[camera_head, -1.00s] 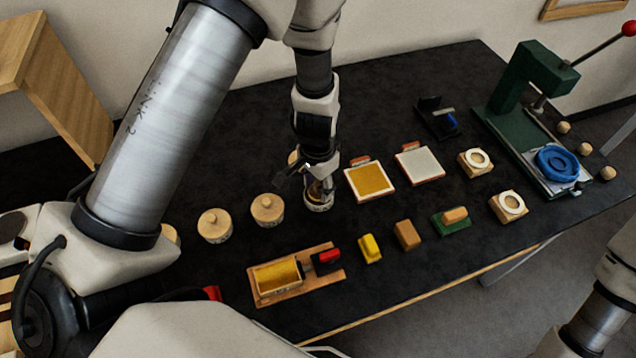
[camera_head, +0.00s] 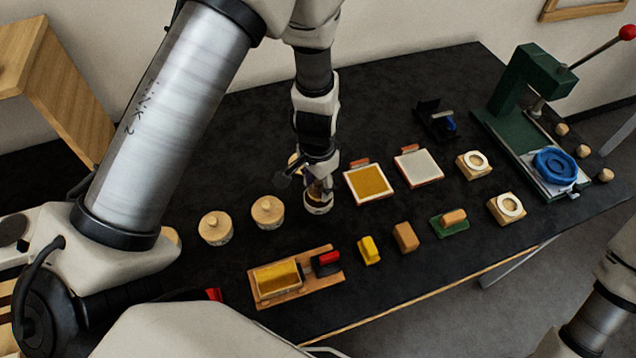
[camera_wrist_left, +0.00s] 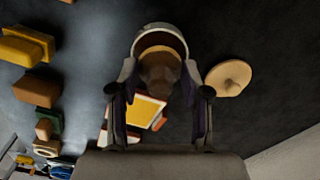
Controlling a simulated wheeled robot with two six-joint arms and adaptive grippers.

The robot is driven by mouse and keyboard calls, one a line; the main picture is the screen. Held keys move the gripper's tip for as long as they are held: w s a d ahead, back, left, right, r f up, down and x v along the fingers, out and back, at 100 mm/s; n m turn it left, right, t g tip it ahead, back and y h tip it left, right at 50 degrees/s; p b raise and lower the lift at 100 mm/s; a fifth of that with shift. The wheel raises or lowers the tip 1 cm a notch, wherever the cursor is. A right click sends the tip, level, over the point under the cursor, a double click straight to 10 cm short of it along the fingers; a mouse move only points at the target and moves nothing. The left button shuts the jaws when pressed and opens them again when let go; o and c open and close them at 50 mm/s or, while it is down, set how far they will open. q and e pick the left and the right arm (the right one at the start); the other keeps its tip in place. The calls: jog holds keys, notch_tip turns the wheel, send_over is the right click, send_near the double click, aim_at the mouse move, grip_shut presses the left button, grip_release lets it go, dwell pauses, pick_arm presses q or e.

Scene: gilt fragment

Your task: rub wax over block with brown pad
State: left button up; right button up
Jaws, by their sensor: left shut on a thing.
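My left gripper (camera_head: 318,188) points down over an open round jar (camera_head: 319,208), left of the middle of the table. In the left wrist view, a dark brown pad-like piece (camera_wrist_left: 158,75) sits between its fingers, over the jar's pale rim (camera_wrist_left: 160,30). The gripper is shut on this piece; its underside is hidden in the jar. A gold-yellow block (camera_head: 277,278) lies on a wooden board (camera_head: 258,299) at the front, with a red-and-black piece (camera_head: 326,262) beside it. My right gripper is out of view.
Two jars (camera_head: 215,229) (camera_head: 267,212) with wooden lids stand left of the gripper. A loose wooden lid (camera_wrist_left: 228,78) lies beside the open jar. Yellow (camera_head: 369,250), brown (camera_head: 406,237) and green (camera_head: 450,224) pieces line the front. Framed panels (camera_head: 369,184) and a green press (camera_head: 530,85) stand right.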

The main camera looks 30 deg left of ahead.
aim_at(318, 182)
pick_arm(q)
notch_tip(318, 182, up, 6)
jog(key=p, duration=0.4)
jog(key=shift+f, duration=0.1)
dwell(0.5)
